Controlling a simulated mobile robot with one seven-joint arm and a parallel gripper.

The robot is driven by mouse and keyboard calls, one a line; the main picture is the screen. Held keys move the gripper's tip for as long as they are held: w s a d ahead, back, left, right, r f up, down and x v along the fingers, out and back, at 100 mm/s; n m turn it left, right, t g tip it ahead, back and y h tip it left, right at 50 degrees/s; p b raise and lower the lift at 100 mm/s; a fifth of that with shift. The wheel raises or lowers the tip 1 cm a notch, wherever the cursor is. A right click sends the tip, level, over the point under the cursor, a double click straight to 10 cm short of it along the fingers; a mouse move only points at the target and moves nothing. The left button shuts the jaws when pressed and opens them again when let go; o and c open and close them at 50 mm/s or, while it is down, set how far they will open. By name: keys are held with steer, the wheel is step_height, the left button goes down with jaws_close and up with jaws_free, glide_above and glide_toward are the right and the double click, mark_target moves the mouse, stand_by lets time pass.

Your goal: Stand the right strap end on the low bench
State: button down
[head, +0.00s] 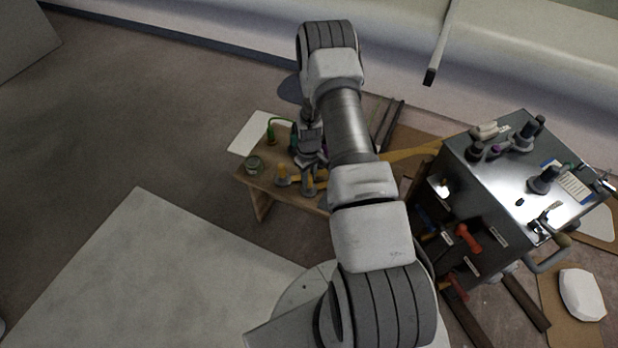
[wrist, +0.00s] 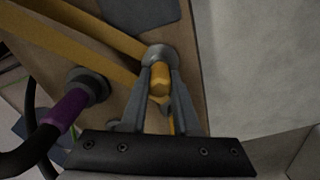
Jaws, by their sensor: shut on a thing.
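My gripper (wrist: 160,82) is shut on a strap end, a yellow cylinder (wrist: 160,80) with a round grey base (wrist: 157,56). The grey base lies at the fingertips, over the wooden low bench (wrist: 72,45); I cannot tell whether it touches the wood. A yellow strap (wrist: 70,22) runs to the upper left in the wrist view. In the head view my gripper (head: 311,160) is over the low bench (head: 262,188), partly hidden by my arm. Another yellow piece with a grey base (head: 282,174) stands on the bench to its left.
A purple-gripped piece with a black cable (wrist: 66,110) stands close left of my gripper in the wrist view. A jar (head: 254,165) and a green curved item (head: 272,128) are on the bench. A metal tool cabinet (head: 510,185) stands to the right.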

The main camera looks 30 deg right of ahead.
steer(key=shift+f, duration=0.2)
steer(key=c, duration=0.7)
jaws_free()
steer(key=shift+o, duration=0.2)
steer(key=shift+r, duration=0.15)
